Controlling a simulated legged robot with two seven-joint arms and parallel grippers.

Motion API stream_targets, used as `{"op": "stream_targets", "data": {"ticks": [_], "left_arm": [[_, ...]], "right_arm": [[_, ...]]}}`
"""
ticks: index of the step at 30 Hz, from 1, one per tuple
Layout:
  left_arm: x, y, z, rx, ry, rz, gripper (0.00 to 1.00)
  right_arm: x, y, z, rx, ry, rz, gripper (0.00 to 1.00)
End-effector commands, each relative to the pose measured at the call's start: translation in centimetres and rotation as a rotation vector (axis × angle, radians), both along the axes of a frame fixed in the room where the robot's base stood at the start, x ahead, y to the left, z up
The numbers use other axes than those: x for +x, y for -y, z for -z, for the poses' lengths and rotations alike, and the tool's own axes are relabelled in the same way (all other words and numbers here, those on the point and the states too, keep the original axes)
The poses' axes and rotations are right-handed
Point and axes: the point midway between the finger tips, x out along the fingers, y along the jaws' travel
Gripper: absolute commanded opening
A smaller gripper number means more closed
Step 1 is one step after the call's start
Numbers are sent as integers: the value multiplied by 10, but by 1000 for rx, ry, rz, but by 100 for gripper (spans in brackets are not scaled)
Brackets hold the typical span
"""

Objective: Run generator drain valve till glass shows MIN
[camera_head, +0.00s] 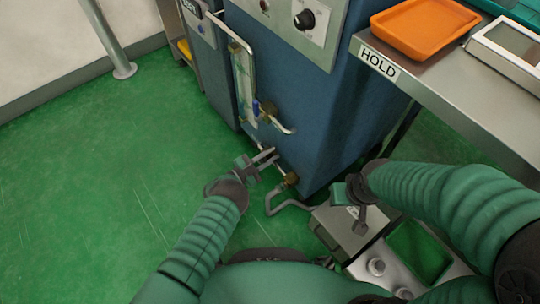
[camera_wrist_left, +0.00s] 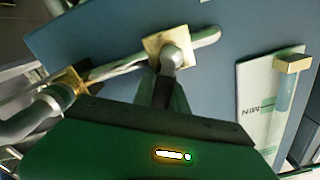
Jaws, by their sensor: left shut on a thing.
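The blue generator (camera_head: 345,110) stands at centre in the head view. Its upright sight glass (camera_head: 243,82) is on the front; the wrist view shows its lower end with a MIN label (camera_wrist_left: 267,110). I cannot read the liquid level. The brass drain valve (camera_head: 290,179) sits low on the generator, with a bent grey pipe below it. My left gripper (camera_head: 263,162) is shut on the drain valve handle, mostly hidden by the fingers. A brass fitting (camera_wrist_left: 168,47) shows close by in the wrist view. My right gripper (camera_head: 351,196) hangs right of the valve; its jaws are unclear.
A grey box and a metal tray (camera_head: 395,268) lie low at right. A bench marked HOLD (camera_head: 378,62) carries an orange tray (camera_head: 425,28). The green floor at left is clear.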

Motion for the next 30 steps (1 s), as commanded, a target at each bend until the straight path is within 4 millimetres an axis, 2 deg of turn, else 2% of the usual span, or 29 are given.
{"op": "stream_targets", "data": {"ticks": [7,15,30], "left_arm": [[1,-2,-1,-40,-58,1,0],[7,-7,-5,-143,-201,0,0],[18,-14,-4,-310,-435,0,0]], "right_arm": [[0,0,-5,0,0,0,36],[0,0,-12,0,0,0,36],[0,0,-11,0,0,0,36]]}}
